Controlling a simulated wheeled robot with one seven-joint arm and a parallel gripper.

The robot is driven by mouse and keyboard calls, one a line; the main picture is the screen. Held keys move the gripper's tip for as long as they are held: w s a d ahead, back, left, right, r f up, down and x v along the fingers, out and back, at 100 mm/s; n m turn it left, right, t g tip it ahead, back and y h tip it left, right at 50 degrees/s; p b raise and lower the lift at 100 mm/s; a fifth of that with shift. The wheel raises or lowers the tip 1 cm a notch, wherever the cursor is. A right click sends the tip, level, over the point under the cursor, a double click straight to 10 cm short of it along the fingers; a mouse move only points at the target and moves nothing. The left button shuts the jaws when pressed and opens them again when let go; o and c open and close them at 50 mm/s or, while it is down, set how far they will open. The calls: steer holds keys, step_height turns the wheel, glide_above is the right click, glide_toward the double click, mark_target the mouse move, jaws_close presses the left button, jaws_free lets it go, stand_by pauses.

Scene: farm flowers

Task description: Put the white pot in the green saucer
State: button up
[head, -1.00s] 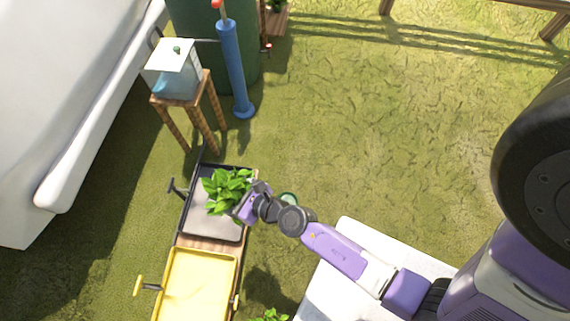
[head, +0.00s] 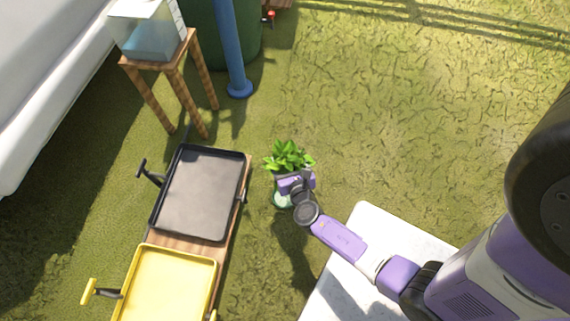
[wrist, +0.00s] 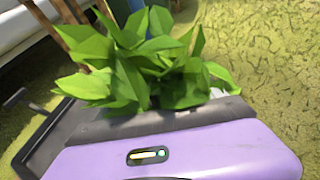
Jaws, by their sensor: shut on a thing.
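My gripper (head: 291,180) is shut on the white pot, whose bushy green plant (head: 287,156) stands out beyond the fingers. In the wrist view the leaves (wrist: 145,65) rise over the gripper's dark front edge (wrist: 160,122). Only a pale sliver of the white pot (wrist: 221,79) shows at the right of the leaves; the rest is hidden.
A cart with a black tray (head: 203,192) and a yellow tray (head: 172,286) stands to the left. The black tray is empty. A wooden stool (head: 172,75) with a glass-like box and a blue post (head: 229,45) stand behind. Open grass (head: 410,130) lies to the right.

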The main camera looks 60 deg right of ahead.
steer(key=shift+s+d+f+m+g+h+b, duration=0.15)
steer(key=shift+s+d+f+b, duration=0.15)
steer(key=shift+f, duration=0.35)
steer(key=shift+s+d+f+m+g+h+b, duration=0.15)
steer(key=shift+d+f, duration=0.1)
steer(key=shift+f, duration=0.35)
step_height(320, 180, down, 20)
steer(key=b, duration=1.4)
steer(key=shift+s, duration=0.1)
steer(key=shift+f, duration=0.15)
steer(key=o, duration=1.7)
steer(key=shift+f, duration=0.1)
steer(key=shift+s+a+r, duration=0.1)
steer(key=shift+s+r, duration=0.05)
steer(key=shift+r, duration=0.35)
steer(key=p+v, duration=0.5)
steer(key=v, duration=0.6)
steer(key=shift+s+a, duration=0.2)
